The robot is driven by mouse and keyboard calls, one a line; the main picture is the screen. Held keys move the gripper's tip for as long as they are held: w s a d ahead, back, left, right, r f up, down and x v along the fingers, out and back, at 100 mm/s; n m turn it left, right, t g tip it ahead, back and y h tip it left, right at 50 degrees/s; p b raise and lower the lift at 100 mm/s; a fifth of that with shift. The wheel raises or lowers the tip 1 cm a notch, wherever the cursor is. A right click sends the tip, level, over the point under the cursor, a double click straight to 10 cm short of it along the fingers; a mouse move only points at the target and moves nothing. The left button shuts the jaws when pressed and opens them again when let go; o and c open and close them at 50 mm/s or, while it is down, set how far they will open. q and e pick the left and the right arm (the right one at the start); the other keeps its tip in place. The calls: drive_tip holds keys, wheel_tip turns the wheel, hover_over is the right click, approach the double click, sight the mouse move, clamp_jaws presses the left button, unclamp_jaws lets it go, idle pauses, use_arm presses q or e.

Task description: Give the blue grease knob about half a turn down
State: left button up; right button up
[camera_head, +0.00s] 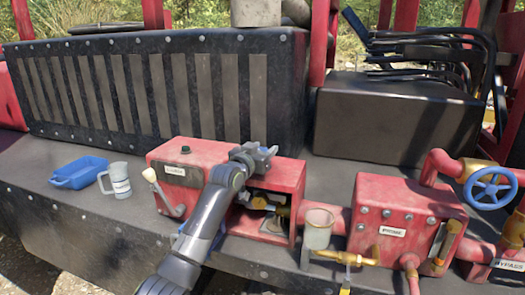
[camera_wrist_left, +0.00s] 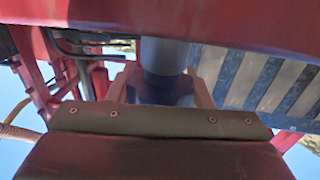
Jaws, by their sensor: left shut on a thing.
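My left gripper (camera_head: 258,154) is at the open-fronted red box (camera_head: 222,158), near its top right part. In the left wrist view my left gripper (camera_wrist_left: 160,92) has its two fingers on either side of a dark blue cylinder, which looks like the blue grease knob (camera_wrist_left: 164,58), and is shut on it. The knob's lower part is between the fingers; I cannot tell how far it is turned. In the head view I cannot make out the knob, with the gripper and arm in front. My right gripper is in neither view.
A blue tray (camera_head: 78,173) and a grey mug (camera_head: 116,180) stand left of the box. A cup (camera_head: 318,230) and brass tap (camera_head: 350,258) are to its right, then a red pump box (camera_head: 405,215) and blue handwheel (camera_head: 490,188). A dark ribbed tank (camera_head: 155,85) stands behind.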

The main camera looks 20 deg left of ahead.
use_arm(q)
drive_tip(key=shift+f, duration=0.15)
drive_tip(key=o, duration=1)
drive_tip(key=shift+s+a+b, duration=0.1)
drive_tip(key=shift+s+b, duration=0.25)
drive_tip(key=shift+s, duration=0.25)
drive_tip(key=shift+s+a+b, duration=0.5)
drive_tip(key=shift+s+b, duration=0.5)
drive_tip(key=shift+s, duration=1.65)
drive_tip(key=shift+s+a+b, duration=0.55)
drive_tip(key=shift+s+b, duration=0.45)
drive_tip(key=shift+s, duration=1.65)
drive_tip(key=shift+s+a+b, duration=0.5)
drive_tip(key=shift+s+b, duration=0.5)
drive_tip(key=shift+s, duration=1.65)
